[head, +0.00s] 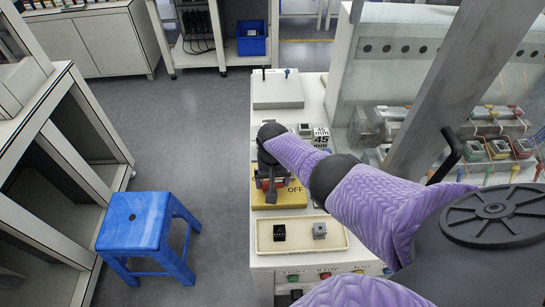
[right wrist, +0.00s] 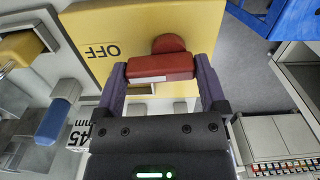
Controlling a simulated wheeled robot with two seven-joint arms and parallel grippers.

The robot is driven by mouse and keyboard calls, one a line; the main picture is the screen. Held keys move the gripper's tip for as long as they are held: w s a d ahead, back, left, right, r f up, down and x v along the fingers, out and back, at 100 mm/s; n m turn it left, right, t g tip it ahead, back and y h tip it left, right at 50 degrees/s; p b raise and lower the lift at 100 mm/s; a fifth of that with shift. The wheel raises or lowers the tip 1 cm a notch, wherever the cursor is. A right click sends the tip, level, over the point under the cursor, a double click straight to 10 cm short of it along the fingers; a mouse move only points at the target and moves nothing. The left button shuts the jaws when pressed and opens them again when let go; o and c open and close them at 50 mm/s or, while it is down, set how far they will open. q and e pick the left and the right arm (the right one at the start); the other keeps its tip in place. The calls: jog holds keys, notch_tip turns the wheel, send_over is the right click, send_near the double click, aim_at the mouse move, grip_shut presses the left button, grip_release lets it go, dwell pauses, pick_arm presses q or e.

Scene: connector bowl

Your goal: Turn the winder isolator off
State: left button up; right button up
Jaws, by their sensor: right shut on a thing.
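The isolator is a yellow plate (head: 292,195) on the bench in the head view, with OFF printed at its right. In the right wrist view the yellow plate (right wrist: 90,28) fills the upper middle and OFF reads upside down. Its red handle (right wrist: 160,66) is a short bar beside a round red hub (right wrist: 168,43). My right gripper (head: 270,184) is over the plate, shut on the red handle, with one finger at each end of the bar. My gripper and arm hide much of the switch in the head view. My left gripper is not in view.
A cream tray (head: 264,246) with a black and a grey connector lies in front of the plate. A white block marked 45 (head: 321,138) and a grey box (head: 277,90) stand behind. A machine frame is at right. A blue stool (head: 134,222) stands on the floor at left.

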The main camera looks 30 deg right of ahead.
jog(key=shift+m, duration=0.4)
jog(key=o, duration=0.9)
jog(key=shift+c, duration=0.2)
jog(key=shift+o, duration=0.3)
jog(key=shift+r, duration=0.1)
notch_tip(320, 180, up, 9)
jog(key=p, duration=0.7)
jog(key=shift+r, duration=0.4)
